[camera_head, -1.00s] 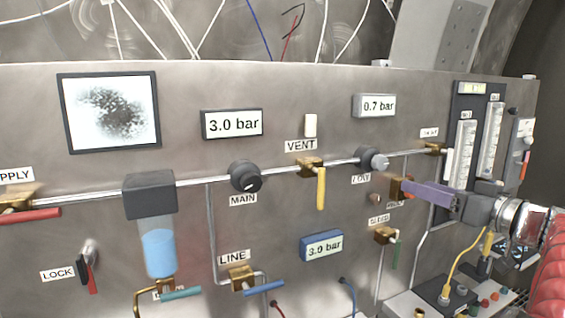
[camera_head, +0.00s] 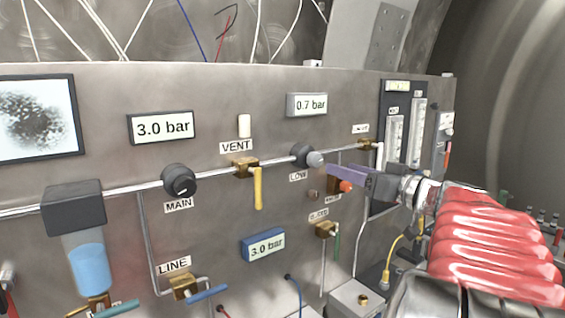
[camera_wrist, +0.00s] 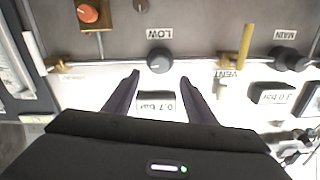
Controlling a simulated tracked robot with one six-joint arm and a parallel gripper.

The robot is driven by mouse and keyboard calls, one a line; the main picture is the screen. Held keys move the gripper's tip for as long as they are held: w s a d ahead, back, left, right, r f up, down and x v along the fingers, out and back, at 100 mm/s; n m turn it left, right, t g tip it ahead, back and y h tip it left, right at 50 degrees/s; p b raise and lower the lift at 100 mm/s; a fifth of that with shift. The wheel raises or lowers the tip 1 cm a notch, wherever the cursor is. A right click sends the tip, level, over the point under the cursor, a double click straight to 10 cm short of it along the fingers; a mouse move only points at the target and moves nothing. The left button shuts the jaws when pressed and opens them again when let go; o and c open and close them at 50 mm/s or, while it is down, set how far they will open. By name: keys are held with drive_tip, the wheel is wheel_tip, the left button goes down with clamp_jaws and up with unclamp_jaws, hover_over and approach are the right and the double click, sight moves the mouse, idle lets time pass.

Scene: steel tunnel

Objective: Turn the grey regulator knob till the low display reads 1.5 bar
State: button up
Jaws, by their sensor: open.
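The grey regulator knob (camera_head: 315,159), marked LOW, sits on the panel's pipe. The low display (camera_head: 307,104) above it reads 0.7 bar. My gripper (camera_head: 333,172) is open and empty, with its purple finger just right of and slightly below the knob in the head view. In the wrist view the panel appears upside down. There the knob (camera_wrist: 160,60) is centred just beyond the gap between my two fingertips (camera_wrist: 161,77), and the display (camera_wrist: 155,103) lies between the fingers. I cannot see any contact with the knob.
The MAIN knob (camera_head: 180,181) has a 3.0 bar display (camera_head: 162,127) above it. The yellow VENT handle (camera_head: 258,188) is left of the LOW knob. An orange-red knob (camera_head: 346,186) on a brass body is close to my finger. Flow tubes (camera_head: 396,140) stand at right.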

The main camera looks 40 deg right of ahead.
sight(318, 161)
drive_tip(key=w, duration=0.9)
drive_tip(key=shift+a, duration=0.15)
drive_tip(key=c, duration=1)
drive_tip(key=shift+d, duration=0.2)
drive_tip(key=shift+c, duration=0.2)
drive_tip(key=shift+a, duration=0.1)
